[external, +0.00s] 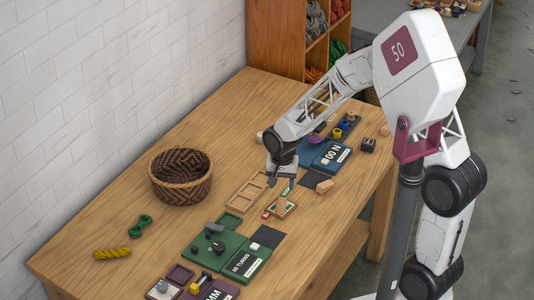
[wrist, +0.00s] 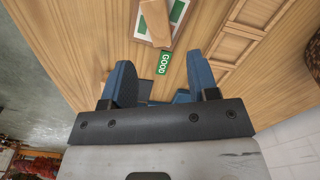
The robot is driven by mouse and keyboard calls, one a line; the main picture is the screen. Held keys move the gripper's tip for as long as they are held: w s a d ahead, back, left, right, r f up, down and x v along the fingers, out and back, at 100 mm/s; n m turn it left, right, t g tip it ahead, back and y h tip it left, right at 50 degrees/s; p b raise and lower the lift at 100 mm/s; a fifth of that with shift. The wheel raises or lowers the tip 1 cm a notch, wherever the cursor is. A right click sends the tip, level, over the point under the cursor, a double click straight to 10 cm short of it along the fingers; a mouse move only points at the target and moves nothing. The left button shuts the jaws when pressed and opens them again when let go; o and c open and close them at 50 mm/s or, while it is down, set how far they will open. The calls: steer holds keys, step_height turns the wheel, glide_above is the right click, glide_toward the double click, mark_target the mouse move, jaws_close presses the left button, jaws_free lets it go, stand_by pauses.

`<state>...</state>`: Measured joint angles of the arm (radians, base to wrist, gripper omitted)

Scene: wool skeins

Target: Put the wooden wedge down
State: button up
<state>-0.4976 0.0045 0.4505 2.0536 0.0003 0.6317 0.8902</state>
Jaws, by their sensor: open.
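The wooden wedge (wrist: 156,22) is a light wood piece at the top of the wrist view, partly cut off by the frame edge. In the external view the small board (external: 291,209) lies on the table just below my gripper (external: 283,184). The wedge is too small there to make out clearly. My gripper, also in the wrist view (wrist: 161,75), is open. Its blue fingers stand apart, with the wedge beyond their tips and not held.
A woven basket (external: 181,190) stands at the left. An empty wooden tray (external: 246,193) lies beside my gripper. A wooden block (external: 324,187) and a blue board (external: 318,153) lie to the right. Green boards (external: 215,250) lie nearer the front.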

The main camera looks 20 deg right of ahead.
steer(key=shift+r, duration=2.3)
steer(key=s+d+r+n+t, duration=0.1)
steer(key=s+d+r, duration=0.3)
steer(key=d+r, duration=0.35)
steer(key=s+d+r+n, duration=0.1)
steer(key=s+d+r, duration=0.2)
steer(key=d+r, duration=0.45)
steer(key=s+d+r+n, duration=0.1)
steer(key=s+d+r, duration=0.1)
steer(key=s+d, duration=0.5)
steer(key=s+d+r+n+t, duration=0.1)
steer(key=s+d+r, duration=0.2)
steer(key=s+d, duration=0.4)
steer(key=shift+s+t, duration=0.3)
steer(key=shift+s, duration=0.95)
